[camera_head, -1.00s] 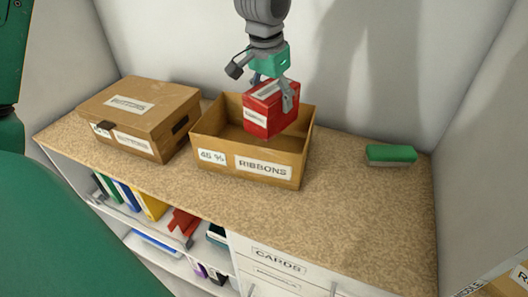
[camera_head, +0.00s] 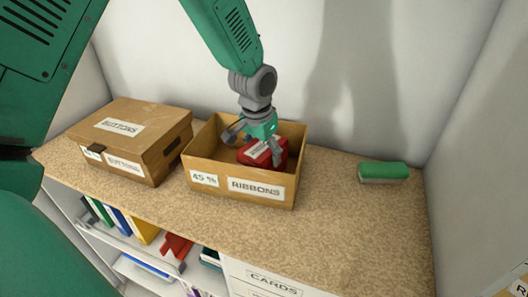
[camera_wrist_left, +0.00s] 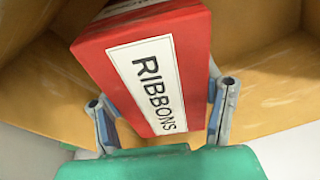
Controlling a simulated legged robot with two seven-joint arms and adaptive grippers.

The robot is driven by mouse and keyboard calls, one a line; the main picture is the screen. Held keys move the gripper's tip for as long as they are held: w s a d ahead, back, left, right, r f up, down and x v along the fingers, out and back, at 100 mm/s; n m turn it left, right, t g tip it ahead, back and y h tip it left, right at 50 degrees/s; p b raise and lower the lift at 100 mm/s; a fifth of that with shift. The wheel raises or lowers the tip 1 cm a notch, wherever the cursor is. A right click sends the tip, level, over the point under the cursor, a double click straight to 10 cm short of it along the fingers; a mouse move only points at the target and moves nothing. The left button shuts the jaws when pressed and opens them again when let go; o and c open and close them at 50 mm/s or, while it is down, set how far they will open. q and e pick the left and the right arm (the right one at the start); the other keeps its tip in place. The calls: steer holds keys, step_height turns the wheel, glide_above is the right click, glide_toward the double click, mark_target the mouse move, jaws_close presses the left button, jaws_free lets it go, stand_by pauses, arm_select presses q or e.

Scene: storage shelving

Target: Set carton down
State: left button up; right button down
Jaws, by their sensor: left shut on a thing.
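A red carton (camera_head: 256,153) with a white label is inside the open cardboard box (camera_head: 240,187) marked RIBBONS and 45 %. My left gripper (camera_head: 262,149) reaches down into the box and is shut on the carton. In the left wrist view the carton (camera_wrist_left: 195,60) reads RIBBONS and sits between the two fingers of the gripper (camera_wrist_left: 165,110), with the box's brown walls (camera_wrist_left: 270,75) around it. The carton's underside is hidden, so I cannot tell whether it touches the box floor. My right gripper is not in view.
A closed cardboard box (camera_head: 150,135) marked BUTTONS stands just left of the open box. A green-topped eraser-like block (camera_head: 384,172) lies to the right. The counter (camera_head: 345,225) between is clear. Shelves with binders (camera_head: 125,220) and a CARDS drawer (camera_head: 270,280) are below.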

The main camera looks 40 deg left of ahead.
arm_select(q)
steer(key=o, duration=1.3)
steer(key=shift+a+f, duration=0.1)
steer(key=shift+a, duration=0.05)
steer(key=r, duration=0.4)
steer(key=s+r, duration=0.1)
steer(key=r, duration=0.3)
steer(key=s+r, duration=0.1)
steer(key=r, duration=0.3)
